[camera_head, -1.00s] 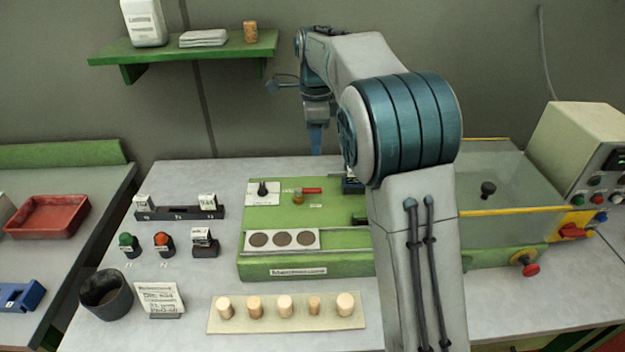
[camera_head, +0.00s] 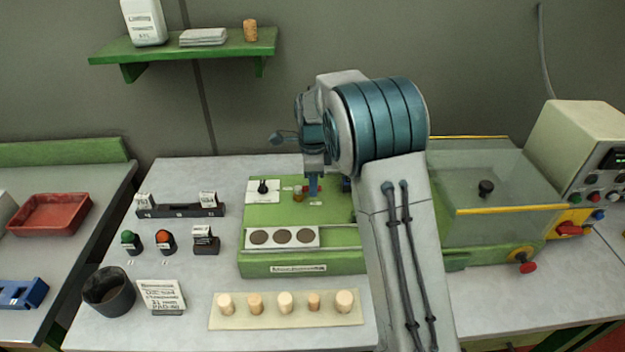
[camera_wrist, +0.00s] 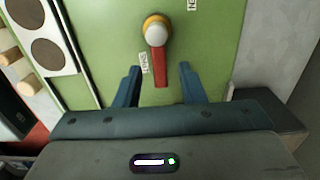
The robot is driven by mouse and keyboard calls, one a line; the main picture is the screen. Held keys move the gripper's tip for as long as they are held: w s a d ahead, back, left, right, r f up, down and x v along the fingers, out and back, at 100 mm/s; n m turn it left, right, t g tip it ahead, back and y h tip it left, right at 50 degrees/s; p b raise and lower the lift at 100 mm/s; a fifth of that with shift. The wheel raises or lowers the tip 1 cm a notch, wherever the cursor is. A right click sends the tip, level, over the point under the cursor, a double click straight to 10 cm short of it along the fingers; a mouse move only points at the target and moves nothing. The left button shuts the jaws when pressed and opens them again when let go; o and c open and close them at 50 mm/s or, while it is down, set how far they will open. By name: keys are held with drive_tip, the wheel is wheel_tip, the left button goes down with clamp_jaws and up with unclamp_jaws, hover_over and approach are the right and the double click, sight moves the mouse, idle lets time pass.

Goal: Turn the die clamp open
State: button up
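The clamp on the green machine plate is a red lever (camera_wrist: 160,66) on a round brass-coloured pivot with a pale cap (camera_wrist: 157,31). In the head view the pivot (camera_head: 298,194) shows just left of my fingers, and the lever is mostly hidden behind them. My gripper (camera_head: 312,190) points down over the lever. In the wrist view my gripper (camera_wrist: 160,72) is open, with one blue finger on each side of the lever's end and a visible gap to both. I cannot tell how far the fingertips are above the plate.
A black knob (camera_head: 262,187) on a white plate stands left of the lever. A white strip with dark round holes (camera_head: 283,237) lies in front. A clear-covered box (camera_head: 490,180) stands to the right. Corks on a pale board (camera_head: 285,322) are at the table's front.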

drive_tip(key=shift+f, duration=0.1)
clamp_jaws()
drive_tip(key=shift+w+n, duration=0.1)
drive_tip(key=shift+n, duration=0.2)
drive_tip(key=n, duration=0.1)
drive_tip(key=w+n, duration=0.1)
drive_tip(key=n, duration=0.1)
drive_tip(key=shift+w+a+n, duration=0.1)
drive_tip(key=shift+a+n, duration=0.05)
drive_tip(key=shift+n, duration=0.15)
drive_tip(key=n, duration=0.2)
drive_tip(key=w+n, duration=0.1)
drive_tip(key=shift+a+n, duration=0.3)
drive_tip(key=n, duration=0.2)
drive_tip(key=w+a+n, duration=0.1)
drive_tip(key=n, duration=0.2)
drive_tip(key=shift+w+a, duration=0.1)
drive_tip(key=shift+a, duration=0.1)
drive_tip(key=n, duration=0.1)
drive_tip(key=a+n, duration=0.1)
drive_tip(key=n, duration=0.3)
drive_tip(key=shift+w+a, duration=0.15)
drive_tip(key=shift+a, duration=0.15)
